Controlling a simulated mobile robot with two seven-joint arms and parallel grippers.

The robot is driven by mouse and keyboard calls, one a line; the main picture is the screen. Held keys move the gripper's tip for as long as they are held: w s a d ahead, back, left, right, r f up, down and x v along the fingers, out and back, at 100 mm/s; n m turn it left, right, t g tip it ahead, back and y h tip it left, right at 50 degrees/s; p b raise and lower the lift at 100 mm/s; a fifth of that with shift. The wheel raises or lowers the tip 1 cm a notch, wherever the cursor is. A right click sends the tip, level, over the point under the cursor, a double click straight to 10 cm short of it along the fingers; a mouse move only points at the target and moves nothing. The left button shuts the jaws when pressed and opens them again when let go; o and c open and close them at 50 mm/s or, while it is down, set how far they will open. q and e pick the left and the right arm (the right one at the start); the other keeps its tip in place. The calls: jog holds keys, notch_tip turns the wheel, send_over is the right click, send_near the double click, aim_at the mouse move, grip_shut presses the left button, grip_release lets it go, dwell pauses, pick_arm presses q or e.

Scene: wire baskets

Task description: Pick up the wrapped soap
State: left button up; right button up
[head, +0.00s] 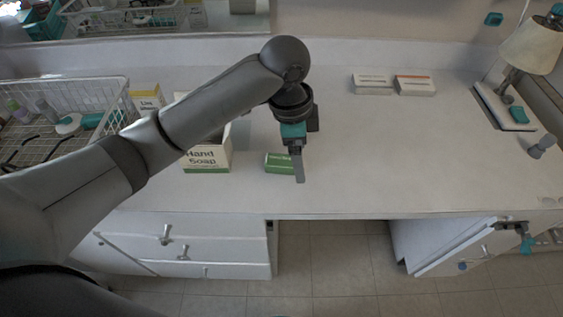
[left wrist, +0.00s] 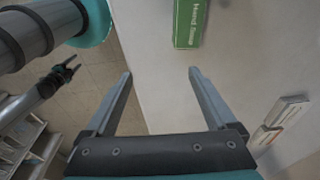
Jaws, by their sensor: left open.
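The wrapped soap, a small green block (head: 279,163), lies on the white counter to the right of the larger "Hand Soap" box. In the left wrist view it shows as a green "Hand Soap" block (left wrist: 189,22) at the top, beyond the fingertips. My left gripper (head: 299,178) points down beside the soap's right end and covers a little of it in the head view. In the left wrist view its two fingers (left wrist: 160,74) are apart with nothing between them. A small dark gripper (left wrist: 64,74), apparently my right one, shows at the left of that view; its jaws are too small to judge.
The open "Hand Soap" box (head: 207,165) stands left of the soap. A yellow-and-white carton (head: 146,98) and a wire basket (head: 60,95) are farther left. Two white boxes (head: 373,84) lie at the back. A lamp (head: 530,45) stands at right. The counter's right middle is clear.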

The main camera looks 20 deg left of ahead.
pick_arm(q)
notch_tip(320, 180, up, 6)
jog(key=r+m+y, duration=0.1)
send_over(281, 160)
jog(key=shift+g, duration=0.3)
jog(key=f+b, duration=0.1)
jog(key=f, duration=0.2)
jog(key=f+b, duration=0.1)
jog(key=f, duration=0.6)
jog(key=shift+w+a+f+b, duration=0.15)
jog(key=shift+a+f+b, duration=0.1)
jog(key=shift+a+b, duration=0.15)
jog(key=f, duration=0.1)
jog(key=f+b, duration=0.1)
jog(key=f, duration=0.1)
jog(key=d+f, duration=0.1)
jog(key=f, duration=0.1)
jog(key=shift+b, duration=0.4)
jog(key=c, duration=0.8)
jog(key=shift+a, duration=0.1)
grip_shut()
pick_arm(e)
jog(key=f, duration=0.3)
jog(key=w+d+f, duration=0.1)
jog(key=shift+f, duration=0.2)
